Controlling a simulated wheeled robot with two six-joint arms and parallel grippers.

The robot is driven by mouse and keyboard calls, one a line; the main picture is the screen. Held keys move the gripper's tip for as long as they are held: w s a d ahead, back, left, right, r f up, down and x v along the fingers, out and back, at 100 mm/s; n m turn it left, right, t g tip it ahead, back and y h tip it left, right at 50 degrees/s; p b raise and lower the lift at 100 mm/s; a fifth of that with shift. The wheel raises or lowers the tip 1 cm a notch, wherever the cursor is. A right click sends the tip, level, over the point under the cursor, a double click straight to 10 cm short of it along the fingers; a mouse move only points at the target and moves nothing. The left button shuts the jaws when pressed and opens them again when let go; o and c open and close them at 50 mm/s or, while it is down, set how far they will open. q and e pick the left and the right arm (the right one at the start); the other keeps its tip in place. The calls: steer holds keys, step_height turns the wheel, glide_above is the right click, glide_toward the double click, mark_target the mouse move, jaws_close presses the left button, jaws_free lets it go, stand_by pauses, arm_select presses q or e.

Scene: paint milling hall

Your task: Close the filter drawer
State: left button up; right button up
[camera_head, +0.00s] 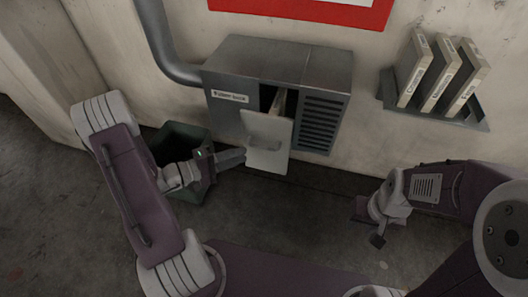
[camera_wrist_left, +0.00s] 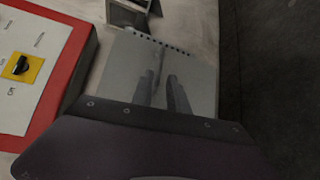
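The filter drawer (camera_head: 267,143) has a light grey front panel with a small handle. It stands out from the grey wall cabinet (camera_head: 228,110), and a dark gap shows behind its top edge. In the left wrist view, a light grey panel (camera_wrist_left: 204,85) lies ahead of the fingers. My left gripper (camera_head: 240,156) is at the panel's left edge; whether it touches is unclear. Its two fingers (camera_wrist_left: 166,88) look slightly apart, with nothing clearly held. My right gripper (camera_head: 368,225) is away from the drawer, low on the right, with its fingers apart and empty.
A dark green bin (camera_head: 170,140) stands on the floor below the cabinet, behind my left wrist. A wall shelf (camera_head: 478,123) at right holds three labelled binders (camera_head: 440,78). A red-bordered panel with a dark knob (camera_wrist_left: 22,66) shows in the left wrist view.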

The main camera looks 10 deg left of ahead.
mark_target(264, 147)
arm_select(q)
steer(key=b+x, duration=0.1)
steer(key=x, duration=0.8)
steer(key=shift+d+b, duration=0.15)
steer(key=shift+b, duration=0.2)
jaws_close()
stand_by(0.9)
